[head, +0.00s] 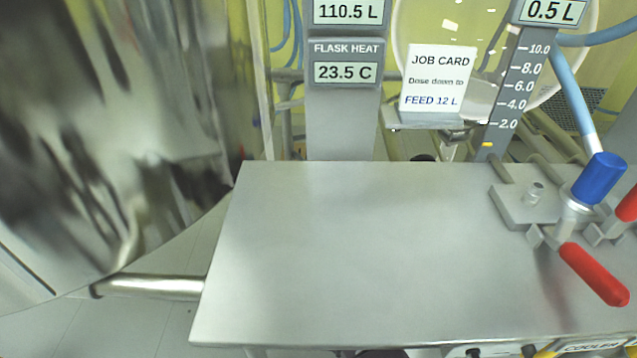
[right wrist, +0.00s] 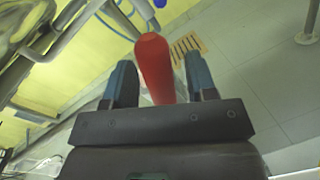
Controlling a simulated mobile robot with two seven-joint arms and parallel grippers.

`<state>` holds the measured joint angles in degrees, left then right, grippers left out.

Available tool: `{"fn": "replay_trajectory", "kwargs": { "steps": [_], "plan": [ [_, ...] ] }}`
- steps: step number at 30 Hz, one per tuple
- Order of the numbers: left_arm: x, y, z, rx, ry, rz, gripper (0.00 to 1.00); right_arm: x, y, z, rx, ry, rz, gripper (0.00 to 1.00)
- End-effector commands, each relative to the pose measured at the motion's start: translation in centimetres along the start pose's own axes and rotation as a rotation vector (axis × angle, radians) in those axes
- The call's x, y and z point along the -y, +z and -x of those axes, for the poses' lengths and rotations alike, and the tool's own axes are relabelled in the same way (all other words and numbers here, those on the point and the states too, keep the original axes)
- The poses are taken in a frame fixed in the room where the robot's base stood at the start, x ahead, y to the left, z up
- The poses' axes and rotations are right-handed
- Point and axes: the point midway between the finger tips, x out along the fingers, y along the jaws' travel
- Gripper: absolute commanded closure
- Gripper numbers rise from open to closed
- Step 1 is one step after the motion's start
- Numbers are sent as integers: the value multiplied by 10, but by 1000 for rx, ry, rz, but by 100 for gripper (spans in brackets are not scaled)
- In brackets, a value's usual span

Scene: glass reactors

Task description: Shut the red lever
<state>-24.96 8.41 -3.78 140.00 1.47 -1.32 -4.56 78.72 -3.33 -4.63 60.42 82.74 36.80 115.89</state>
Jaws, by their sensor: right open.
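In the head view a red lever (head: 594,274) points down and right from a valve fitting (head: 566,220) at the right of the steel table. A second red handle (head: 628,204) is cut off by the right edge. In the right wrist view a red handle (right wrist: 155,68) stands between the two fingers of my right gripper (right wrist: 158,80). The fingers are open, one on each side, with visible gaps. I cannot tell which of the two red handles this is. Neither gripper shows in the head view.
A steel table (head: 350,250) is bare across its left and middle. A blue-capped fitting (head: 599,179) rises beside the red lever. A large shiny vessel (head: 110,120) stands at the left. A job card (head: 438,78) reads FEED 12 L. Displays show 110.5 L, 23.5 C and 0.5 L.

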Motion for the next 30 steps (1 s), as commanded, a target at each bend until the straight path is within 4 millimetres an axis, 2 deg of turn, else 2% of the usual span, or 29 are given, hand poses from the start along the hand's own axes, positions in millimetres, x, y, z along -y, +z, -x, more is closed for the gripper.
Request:
{"fn": "replay_trajectory", "kwargs": {
  "steps": [6, 16, 26, 30],
  "plan": [
    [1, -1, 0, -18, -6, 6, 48, 0, -1, -14, -1, -1, 0, 48],
    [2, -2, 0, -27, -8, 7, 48, 0, 0, -16, 0, -1, 0, 48],
    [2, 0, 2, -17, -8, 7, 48, 0, 0, -15, 0, 0, 0, 97],
    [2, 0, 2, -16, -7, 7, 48, 0, 0, -15, 0, 0, 0, 100]
  ]
}}
